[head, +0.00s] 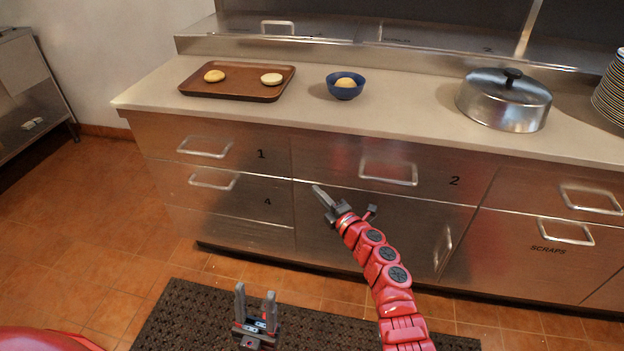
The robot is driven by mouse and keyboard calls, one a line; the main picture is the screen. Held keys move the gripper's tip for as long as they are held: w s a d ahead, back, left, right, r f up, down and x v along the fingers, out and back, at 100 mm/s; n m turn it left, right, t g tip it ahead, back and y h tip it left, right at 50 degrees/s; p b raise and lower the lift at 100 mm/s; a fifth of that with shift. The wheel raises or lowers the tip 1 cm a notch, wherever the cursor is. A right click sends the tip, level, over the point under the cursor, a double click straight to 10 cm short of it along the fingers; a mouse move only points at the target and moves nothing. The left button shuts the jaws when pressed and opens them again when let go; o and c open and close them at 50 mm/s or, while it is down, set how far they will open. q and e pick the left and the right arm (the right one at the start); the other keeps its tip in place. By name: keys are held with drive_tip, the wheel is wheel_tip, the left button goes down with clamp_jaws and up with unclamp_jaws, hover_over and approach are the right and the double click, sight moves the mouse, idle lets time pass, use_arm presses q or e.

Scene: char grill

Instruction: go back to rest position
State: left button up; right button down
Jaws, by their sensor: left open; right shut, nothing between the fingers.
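My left gripper (256,303) is at the bottom of the head view, above the dark floor mat, with its two fingers pointing up and apart. It is open and empty. My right gripper (322,194) is on the end of the red arm, in front of the steel drawer fronts and below the counter edge. It is shut with nothing in it. Both grippers are apart from the food on the counter.
The counter (420,112) holds a brown tray (238,92) with two buns, a blue bowl (345,92) with a bun-like item, a domed steel lid (503,103) and stacked plates (611,90). Drawer handles (388,173) stick out near my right gripper. A dark mat (180,318) lies on the floor.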

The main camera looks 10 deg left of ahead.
drive_tip(key=shift+s+d, duration=0.45)
drive_tip(key=shift+s, duration=0.15)
